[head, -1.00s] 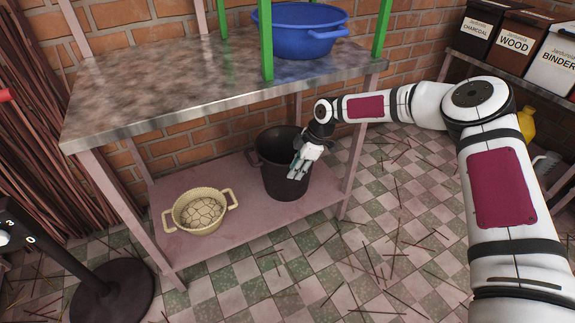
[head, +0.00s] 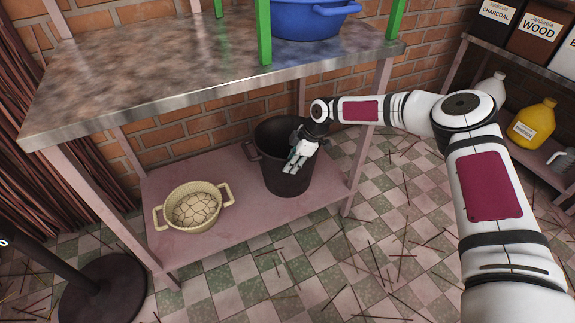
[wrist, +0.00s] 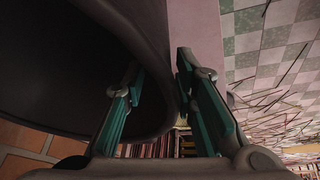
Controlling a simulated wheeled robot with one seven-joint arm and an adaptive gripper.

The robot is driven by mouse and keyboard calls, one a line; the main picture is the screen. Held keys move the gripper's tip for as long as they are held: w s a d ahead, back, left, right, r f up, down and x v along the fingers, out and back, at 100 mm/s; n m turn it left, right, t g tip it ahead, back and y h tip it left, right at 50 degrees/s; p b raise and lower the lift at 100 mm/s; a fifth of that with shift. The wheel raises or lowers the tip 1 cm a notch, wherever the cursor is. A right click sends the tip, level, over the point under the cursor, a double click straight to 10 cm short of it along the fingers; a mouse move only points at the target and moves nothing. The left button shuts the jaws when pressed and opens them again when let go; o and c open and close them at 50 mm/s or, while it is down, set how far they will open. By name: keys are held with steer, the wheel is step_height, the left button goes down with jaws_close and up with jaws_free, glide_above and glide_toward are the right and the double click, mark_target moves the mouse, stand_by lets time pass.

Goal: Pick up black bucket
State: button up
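The black bucket (head: 285,177) stands upright on the lower pink shelf, toward its right end. My gripper (head: 290,165) is at the bucket's right front rim, pointing down. In the wrist view my gripper (wrist: 160,85) has its fingers apart, with the rim and wall of the bucket (wrist: 150,30) running between them. One finger lies over the bucket's dark inside and the other is outside the wall. A gap shows between the outer finger and the wall, so the gripper is not closed on it.
A cream basin (head: 194,207) with two handles sits left on the pink lower shelf (head: 240,220). The metal table top (head: 180,75) lies above, with a blue basin (head: 305,22) on it. A table leg (head: 368,140) stands right of the bucket. Thin sticks litter the tiled floor.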

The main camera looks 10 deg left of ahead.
steer(key=shift+a+f, duration=0.3)
steer(key=shift+f, duration=0.3)
jaws_close()
steer(key=shift+r, duration=0.2)
